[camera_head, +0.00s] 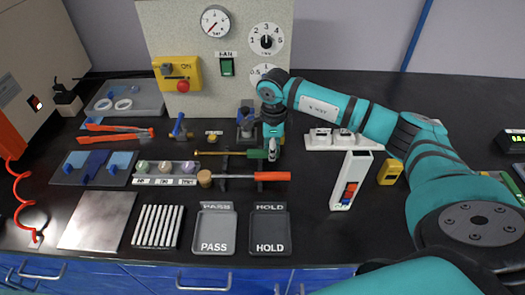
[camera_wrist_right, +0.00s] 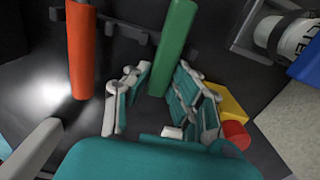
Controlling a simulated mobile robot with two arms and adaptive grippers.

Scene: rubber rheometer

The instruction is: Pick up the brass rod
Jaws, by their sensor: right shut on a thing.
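The brass rod (camera_head: 220,153) lies roughly level across a dark rack, with its small brass tip to the left and its green handle (camera_head: 245,154) to the right. My right gripper (camera_head: 271,150) has come down at the right end of this handle. In the right wrist view the green handle (camera_wrist_right: 172,45) runs between the two fingers of my right gripper (camera_wrist_right: 158,85), which are shut on it. I cannot tell whether the rod is clear of the rack. My left gripper is not in view.
A red-handled tool (camera_head: 272,176) with a round tan head lies parallel, just in front. The dark rack (camera_head: 225,165) stands between. The PASS tray (camera_head: 214,246) and HOLD tray (camera_head: 270,247) lie at the front. A white box (camera_head: 346,182) stands to the right.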

